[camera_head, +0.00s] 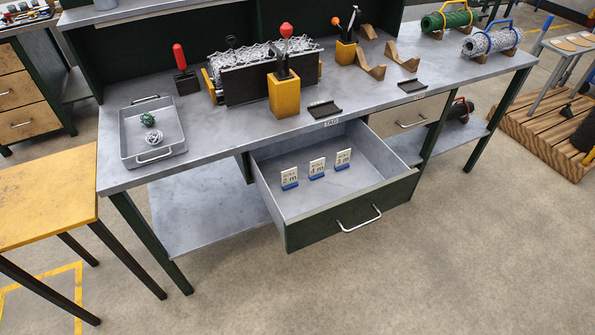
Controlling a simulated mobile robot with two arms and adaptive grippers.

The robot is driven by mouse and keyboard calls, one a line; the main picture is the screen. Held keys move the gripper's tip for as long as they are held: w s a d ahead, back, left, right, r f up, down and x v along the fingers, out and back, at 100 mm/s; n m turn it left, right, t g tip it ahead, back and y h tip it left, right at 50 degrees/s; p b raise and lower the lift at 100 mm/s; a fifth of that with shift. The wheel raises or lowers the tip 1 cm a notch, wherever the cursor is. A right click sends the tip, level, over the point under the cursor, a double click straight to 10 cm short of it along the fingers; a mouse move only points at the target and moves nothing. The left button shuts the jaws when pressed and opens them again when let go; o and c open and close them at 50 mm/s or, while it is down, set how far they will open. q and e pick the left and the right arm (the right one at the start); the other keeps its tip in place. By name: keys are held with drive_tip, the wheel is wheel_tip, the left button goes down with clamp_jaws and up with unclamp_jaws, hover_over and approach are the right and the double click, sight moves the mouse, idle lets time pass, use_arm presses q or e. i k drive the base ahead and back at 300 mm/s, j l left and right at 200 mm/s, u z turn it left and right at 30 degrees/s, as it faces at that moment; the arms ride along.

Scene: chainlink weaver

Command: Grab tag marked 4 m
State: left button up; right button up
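Three small white tags with blue bases stand upright in a row inside the open drawer (292,208). The middle tag (317,168) reads 4 m. The left tag (289,178) appears to read 2 m. The right tag (343,159) appears to read 3 m, though the print is small. The drawer has a dark green front with a metal handle (360,221), and a label reading TAG (331,122) is above it on the table edge. Neither of my grippers is in view.
The grey workbench (220,130) carries a tray (133,153) with two small wire balls, a weaving machine, a yellow block (284,97) with a red-knobbed lever, and mesh rolls. A yellow-topped table (45,200) stands at left. The floor before the drawer is clear.

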sight(317, 166)
drive_tip(key=i+l+u, duration=0.1)
drive_tip(key=u, duration=0.3)
drive_tip(key=i+l+u, duration=0.1)
drive_tip(key=l+u, duration=0.15)
drive_tip(key=u, duration=0.15)
drive_tip(key=l+u, duration=0.2)
drive_tip(key=u, duration=0.2)
drive_tip(key=l+u, duration=0.25)
drive_tip(key=l, duration=0.5)
drive_tip(key=l+u, duration=0.2)
drive_tip(key=l, duration=0.6)
drive_tip(key=l+u, duration=0.25)
drive_tip(key=l, duration=0.5)
drive_tip(key=k+l+u, duration=0.1)
drive_tip(key=l+u, duration=0.15)
drive_tip(key=l, duration=0.5)
